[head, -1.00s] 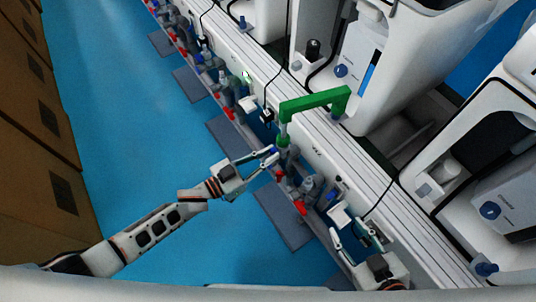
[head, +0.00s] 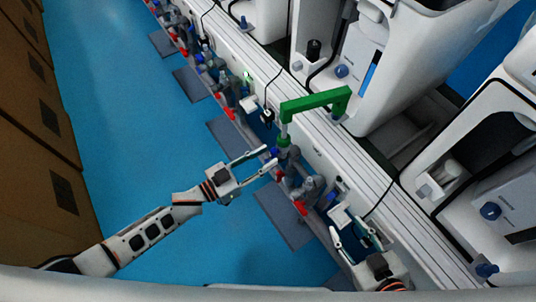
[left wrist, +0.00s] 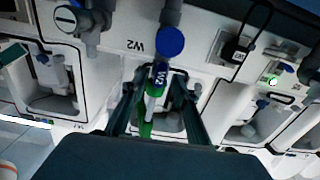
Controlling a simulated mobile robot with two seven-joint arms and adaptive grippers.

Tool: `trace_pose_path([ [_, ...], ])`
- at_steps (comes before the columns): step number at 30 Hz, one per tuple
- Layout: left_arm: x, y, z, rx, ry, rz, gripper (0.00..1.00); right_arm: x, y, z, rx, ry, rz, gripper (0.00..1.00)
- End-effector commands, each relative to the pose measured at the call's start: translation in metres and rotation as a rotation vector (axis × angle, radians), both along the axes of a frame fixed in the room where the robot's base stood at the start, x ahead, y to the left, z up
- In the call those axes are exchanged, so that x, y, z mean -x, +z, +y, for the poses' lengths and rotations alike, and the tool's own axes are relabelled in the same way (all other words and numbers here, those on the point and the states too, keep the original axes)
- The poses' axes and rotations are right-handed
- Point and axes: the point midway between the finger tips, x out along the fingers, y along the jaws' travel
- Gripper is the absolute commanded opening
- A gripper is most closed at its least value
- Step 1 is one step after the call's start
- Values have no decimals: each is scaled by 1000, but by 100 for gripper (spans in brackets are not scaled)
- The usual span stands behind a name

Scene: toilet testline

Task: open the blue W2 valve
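The blue W2 valve shows in the left wrist view as a blue handle marked W2 (left wrist: 160,74), below a round blue knob (left wrist: 170,41) and the printed W2 label on the white panel. In the head view a small blue part (head: 275,152) sits under the green pipe (head: 315,101). My left gripper (head: 269,159) is open, with its fingertips close to this blue part. In the left wrist view its fingers (left wrist: 156,100) stand either side of the handle, with gaps; contact is not visible. My right gripper (head: 357,236) is open and empty at the lower right.
Several red-handled valves (head: 300,207) and grey pipes line the white bench front (head: 350,165). A black cable (head: 381,193) hangs near my right gripper. Grey mats (head: 283,215) lie below on the blue floor (head: 130,110), which is clear at the left.

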Motion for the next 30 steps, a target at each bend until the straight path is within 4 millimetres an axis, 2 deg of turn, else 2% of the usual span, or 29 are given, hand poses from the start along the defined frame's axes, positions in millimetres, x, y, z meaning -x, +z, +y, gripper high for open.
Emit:
trace_pose_path([
  [9, 39, -2, 54, -5, 0, 2, 29, 0, 0, 0, 0, -2, 1, 40],
  [15, 55, -1, 75, -2, 1, 1, 29, 0, 0, 0, 0, -3, 1, 40],
  [20, 60, 0, 83, -1, 1, 1, 29, 0, 0, -1, 0, -3, 1, 40],
  [30, 60, 0, 83, -1, 0, 1, 29, 0, 0, -1, 0, -3, 1, 40],
])
